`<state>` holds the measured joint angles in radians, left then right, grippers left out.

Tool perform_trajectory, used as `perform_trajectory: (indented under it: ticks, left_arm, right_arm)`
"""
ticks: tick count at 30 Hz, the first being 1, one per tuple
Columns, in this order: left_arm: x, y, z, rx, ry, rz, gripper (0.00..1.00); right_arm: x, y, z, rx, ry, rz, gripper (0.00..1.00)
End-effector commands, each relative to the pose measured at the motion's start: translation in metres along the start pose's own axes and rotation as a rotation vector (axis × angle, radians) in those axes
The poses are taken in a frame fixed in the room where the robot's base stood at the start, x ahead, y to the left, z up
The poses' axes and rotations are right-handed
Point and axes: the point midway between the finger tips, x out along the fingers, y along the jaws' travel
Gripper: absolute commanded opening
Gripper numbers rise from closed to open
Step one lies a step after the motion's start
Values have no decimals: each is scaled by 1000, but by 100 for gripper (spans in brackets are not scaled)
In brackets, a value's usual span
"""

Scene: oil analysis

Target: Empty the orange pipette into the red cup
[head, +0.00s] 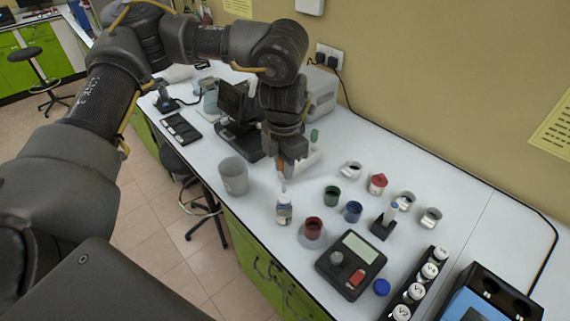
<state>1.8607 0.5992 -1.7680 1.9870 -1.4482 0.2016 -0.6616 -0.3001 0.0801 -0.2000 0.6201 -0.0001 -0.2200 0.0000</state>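My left gripper (290,165) points down over the bench. It appears shut on the orange pipette (281,168), of which a small orange part and a pale tip show; the rest is hidden by the gripper. The tip hangs just above a small white-labelled bottle (284,213); I cannot tell whether it enters the neck. The red cup (314,226) is a small dark red cup standing upright on a pale round base, to the right of the bottle and nearer the front edge. My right gripper is not in view.
A green cup (332,196) and a blue cup (352,211) stand behind the red one. A black stand (383,229), a black device with a screen (351,262) and a vial rack (418,286) are to the right. A grey beaker (233,179) stands left, near the bench edge.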

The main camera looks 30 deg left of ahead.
Motion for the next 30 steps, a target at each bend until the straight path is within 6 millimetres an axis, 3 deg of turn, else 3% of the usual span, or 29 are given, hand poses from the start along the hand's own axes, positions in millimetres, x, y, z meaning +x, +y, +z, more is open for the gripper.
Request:
perform_trajectory:
  ticks: [14, 24, 30]
  left_arm:
    - [28, -25, -28, 1238, -1, 20, 20]
    - [47, -44, -60, 2240, 1, 11, 20]
    - [53, -50, -72, 2574, -5, 1, 20]
  right_arm:
    - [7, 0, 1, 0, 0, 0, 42]
    - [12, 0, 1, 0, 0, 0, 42]
    - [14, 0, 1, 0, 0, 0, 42]
